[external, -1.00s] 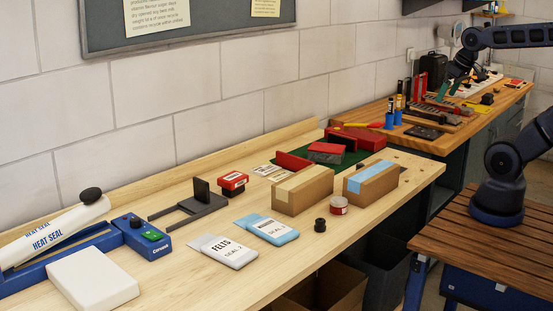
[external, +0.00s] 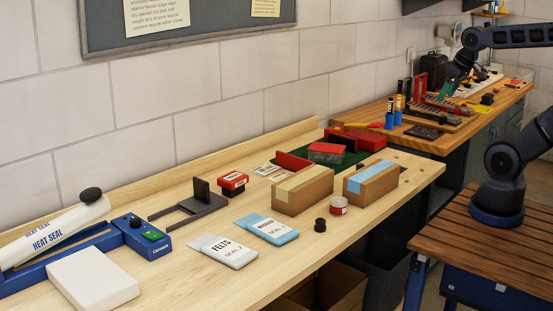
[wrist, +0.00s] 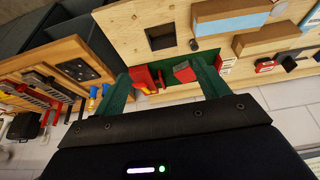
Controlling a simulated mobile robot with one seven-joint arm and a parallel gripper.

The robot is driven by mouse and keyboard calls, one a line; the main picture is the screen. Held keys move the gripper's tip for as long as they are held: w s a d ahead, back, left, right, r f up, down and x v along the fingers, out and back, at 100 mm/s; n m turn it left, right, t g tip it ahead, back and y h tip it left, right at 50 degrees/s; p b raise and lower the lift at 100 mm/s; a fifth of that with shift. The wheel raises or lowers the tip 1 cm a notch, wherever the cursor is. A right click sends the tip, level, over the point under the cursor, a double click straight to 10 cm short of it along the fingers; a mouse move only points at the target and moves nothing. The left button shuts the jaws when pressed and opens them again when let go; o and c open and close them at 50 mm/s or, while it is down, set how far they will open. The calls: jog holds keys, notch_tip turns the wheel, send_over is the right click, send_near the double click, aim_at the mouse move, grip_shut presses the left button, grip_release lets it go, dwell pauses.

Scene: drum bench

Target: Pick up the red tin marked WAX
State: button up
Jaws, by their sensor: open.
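No WAX lettering is readable. A red block-shaped tin (external: 326,152) with a greyish side sits on a green mat (external: 352,158) in the external view. It seems to be the red piece (wrist: 184,73) near the right finger in the wrist view. A red box with a white label (external: 233,179) and a round red-and-white tin (external: 338,205) stand elsewhere on the bench. My gripper (wrist: 160,67) is open, with green fingers wide apart and nothing between them touching. In the external view my gripper (external: 446,90) is over the far bench, away from these red things.
Two cardboard boxes (external: 303,190) (external: 371,184) stand in front of the green mat. Red stands (external: 293,161) flank it. Blue cups (external: 390,119) and tools crowd the far bench. Pouches (external: 223,250) and a heat sealer (external: 135,235) lie nearer.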

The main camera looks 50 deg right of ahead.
jog(key=shift+w, duration=0.1)
jog(key=w+a+f+n+g, duration=0.1)
jog(key=w+a+n, duration=0.4)
jog(key=w+a, duration=0.25)
jog(key=n+g, duration=0.4)
jog(key=n, duration=0.9)
send_over(339, 200)
notch_tip(339, 200, down, 18)
jog(key=f, duration=0.1)
jog(key=shift+d+f, duration=0.1)
jog(key=shift+f, duration=5.15)
jog(key=shift+c, duration=0.4)
